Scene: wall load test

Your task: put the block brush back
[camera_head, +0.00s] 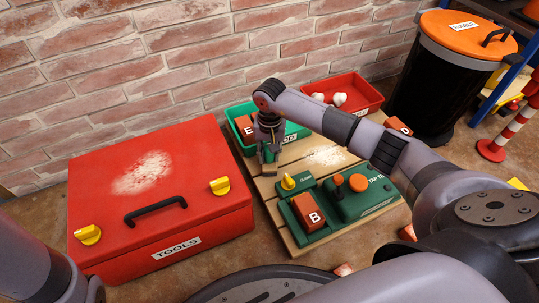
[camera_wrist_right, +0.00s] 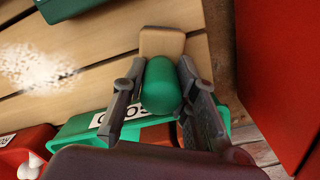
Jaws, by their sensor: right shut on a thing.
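My right gripper (camera_head: 268,158) points down over the back left part of the wooden pallet (camera_head: 283,232). It is shut on the block brush, whose rounded green handle (camera_wrist_right: 160,85) sits between the two fingers in the right wrist view. The brush's tan end (camera_wrist_right: 162,42) sticks out past the fingertips, over the slats near the pallet's edge. In the head view the brush is mostly hidden by the gripper. I cannot tell whether it touches the pallet. My left arm shows at the lower left, but its gripper is out of view.
A closed red TOOLS box (camera_head: 160,195) stands left of the pallet. A green bin (camera_head: 295,131) and a red bin (camera_head: 372,101) stand behind. The green tap tester (camera_head: 355,205) and a brick marked B (camera_head: 308,213) are on the pallet. A black rubble drum (camera_head: 430,95) stands back right.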

